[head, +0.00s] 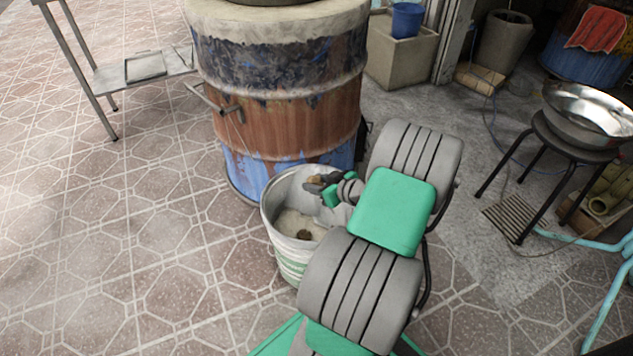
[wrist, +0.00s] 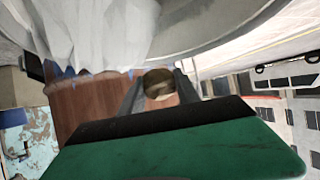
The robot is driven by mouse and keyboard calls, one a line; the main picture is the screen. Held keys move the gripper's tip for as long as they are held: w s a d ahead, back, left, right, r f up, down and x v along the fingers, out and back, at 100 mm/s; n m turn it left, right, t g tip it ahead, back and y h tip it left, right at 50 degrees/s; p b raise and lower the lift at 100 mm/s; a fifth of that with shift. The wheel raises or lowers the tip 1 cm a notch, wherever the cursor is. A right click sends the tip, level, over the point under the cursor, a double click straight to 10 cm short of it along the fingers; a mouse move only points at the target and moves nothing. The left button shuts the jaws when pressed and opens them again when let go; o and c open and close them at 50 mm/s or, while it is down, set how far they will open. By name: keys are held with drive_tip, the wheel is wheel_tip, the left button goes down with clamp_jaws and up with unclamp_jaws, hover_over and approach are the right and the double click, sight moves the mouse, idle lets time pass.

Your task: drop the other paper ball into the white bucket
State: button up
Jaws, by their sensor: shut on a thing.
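The white bucket (head: 291,268) stands on the tiles in front of the barrel oven, its open top facing up. A small brown ball (head: 304,234) lies inside it on a pale bottom. My gripper (head: 318,184) is at the bucket's far side, over its opening in the head view. It is shut on a paper ball, seen in the wrist view as a round brownish ball (wrist: 158,84) between the two fingers. My arm hides the bucket's right side. Exact height above the rim is hard to tell.
The rusty barrel oven (head: 285,125) stands directly behind the bucket. A metal bowl (head: 588,112) sits on a black stool at the right. A metal stand (head: 145,68) is at the upper left. The tiled floor at the left is clear.

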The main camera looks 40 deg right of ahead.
sight(320, 183)
drive_tip(key=o, duration=1.4)
drive_tip(key=shift+c, duration=0.2)
drive_tip(key=p+v, duration=0.3)
drive_tip(key=v, duration=0.4)
drive_tip(key=shift+r, duration=0.15)
drive_tip(key=shift+s, duration=0.35)
